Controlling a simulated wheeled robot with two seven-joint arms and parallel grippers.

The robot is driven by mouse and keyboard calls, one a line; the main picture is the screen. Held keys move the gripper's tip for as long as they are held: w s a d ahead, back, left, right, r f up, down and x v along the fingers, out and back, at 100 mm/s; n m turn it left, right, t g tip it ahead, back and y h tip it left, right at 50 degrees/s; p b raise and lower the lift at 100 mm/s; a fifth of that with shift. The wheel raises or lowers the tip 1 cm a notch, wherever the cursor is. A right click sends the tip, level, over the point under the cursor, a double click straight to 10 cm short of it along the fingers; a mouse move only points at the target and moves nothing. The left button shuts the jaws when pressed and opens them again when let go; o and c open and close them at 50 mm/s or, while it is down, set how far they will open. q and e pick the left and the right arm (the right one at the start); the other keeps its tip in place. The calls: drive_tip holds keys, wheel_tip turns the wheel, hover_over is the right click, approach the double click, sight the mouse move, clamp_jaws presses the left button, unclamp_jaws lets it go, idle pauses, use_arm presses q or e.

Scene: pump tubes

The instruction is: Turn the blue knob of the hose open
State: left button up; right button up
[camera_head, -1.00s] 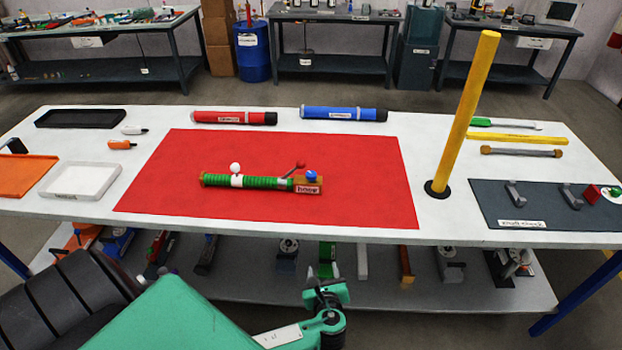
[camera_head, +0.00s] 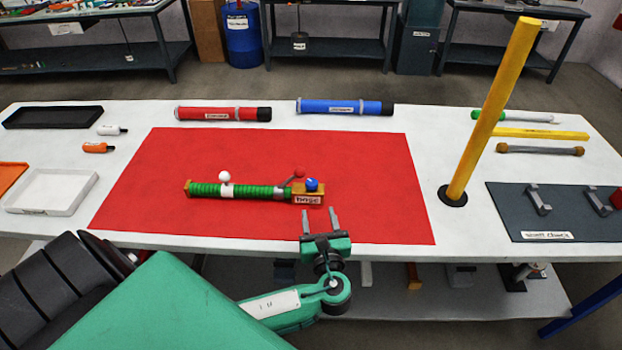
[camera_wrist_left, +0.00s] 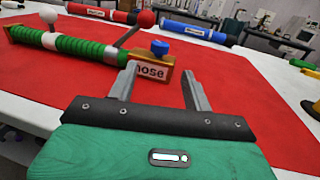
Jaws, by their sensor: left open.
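The green ribbed hose (camera_head: 240,190) lies on a red mat (camera_head: 370,175), with a label block reading "hose" at its right end. The blue knob (camera_head: 312,184) sits on top of that block; it also shows in the left wrist view (camera_wrist_left: 159,47). A red-tipped lever (camera_head: 299,173) and a white ball knob (camera_head: 224,176) also stand on the hose. My left gripper (camera_head: 320,221) is open and empty, just in front of the block, apart from it. In the left wrist view its fingers (camera_wrist_left: 160,88) point toward the block. My right gripper is not in view.
A red tube (camera_head: 222,114) and a blue tube (camera_head: 345,107) lie behind the mat. A tall yellow post (camera_head: 492,110) stands right of the mat. A white tray (camera_head: 52,191) is at the left. The mat around the hose is clear.

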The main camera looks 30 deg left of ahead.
sight(313, 187)
use_arm(q)
drive_tip(key=p+x, duration=0.1)
drive_tip(key=x, duration=1)
drive_tip(key=shift+a, duration=0.1)
drive_tip(key=shift+w+a, duration=0.3)
drive_tip(key=shift+w, duration=0.05)
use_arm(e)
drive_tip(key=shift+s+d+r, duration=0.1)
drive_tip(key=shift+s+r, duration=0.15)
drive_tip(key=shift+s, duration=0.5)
use_arm(q)
drive_tip(key=c, duration=0.9)
